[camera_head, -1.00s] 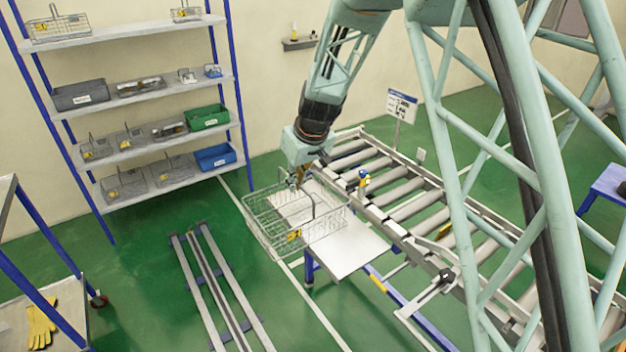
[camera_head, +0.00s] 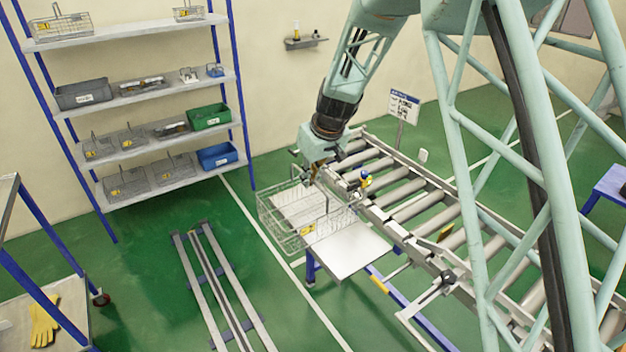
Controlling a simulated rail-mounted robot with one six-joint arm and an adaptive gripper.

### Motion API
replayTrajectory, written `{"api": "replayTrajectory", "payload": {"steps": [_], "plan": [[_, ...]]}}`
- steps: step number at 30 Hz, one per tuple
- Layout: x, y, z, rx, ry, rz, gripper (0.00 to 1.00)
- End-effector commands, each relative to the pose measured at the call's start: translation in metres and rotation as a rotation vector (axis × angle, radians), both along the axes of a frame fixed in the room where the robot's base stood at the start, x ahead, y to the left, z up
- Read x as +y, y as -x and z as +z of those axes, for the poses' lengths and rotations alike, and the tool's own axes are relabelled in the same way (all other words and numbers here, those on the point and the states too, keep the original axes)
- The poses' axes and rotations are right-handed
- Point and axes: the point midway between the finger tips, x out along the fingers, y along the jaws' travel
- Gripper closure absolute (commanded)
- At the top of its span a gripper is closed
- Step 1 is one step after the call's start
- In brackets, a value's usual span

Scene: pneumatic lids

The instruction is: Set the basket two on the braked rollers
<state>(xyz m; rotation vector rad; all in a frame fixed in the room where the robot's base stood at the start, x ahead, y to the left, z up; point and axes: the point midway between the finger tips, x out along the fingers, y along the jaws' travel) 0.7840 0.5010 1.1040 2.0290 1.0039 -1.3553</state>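A wire basket with a yellow tag (camera_head: 284,238) hangs at the end of my arm, over the left end of the pale table plate. I cannot read a number on its tag. My gripper (camera_head: 318,180) is at the top of the basket's upright handle and appears shut on it. The fingertips are small and partly hidden by the wires. The roller conveyor (camera_head: 408,188) runs from the back middle to the lower right, just right of the basket. No basket shows on its visible rollers.
A flat pale plate on blue legs (camera_head: 352,250) stands beside the conveyor. A small blue and yellow fitting (camera_head: 365,179) rises at the conveyor's near rail. A sign (camera_head: 403,107) stands behind. A shelf rack (camera_head: 140,96) with several baskets and bins is at left. Floor rails (camera_head: 215,285) lie in front.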

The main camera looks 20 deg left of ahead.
Motion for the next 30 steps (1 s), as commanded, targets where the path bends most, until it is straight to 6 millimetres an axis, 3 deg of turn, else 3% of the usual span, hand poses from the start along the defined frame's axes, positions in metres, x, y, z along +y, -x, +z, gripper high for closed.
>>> {"api": "replayTrajectory", "payload": {"steps": [3,26,30], "plan": [[-0.003,-0.007,0.002,-0.002,-0.001,0.001,1.00],[0.000,-0.004,-0.008,-0.001,-0.002,0.005,1.00],[0.000,-0.004,-0.008,0.000,0.000,0.005,0.86]]}}
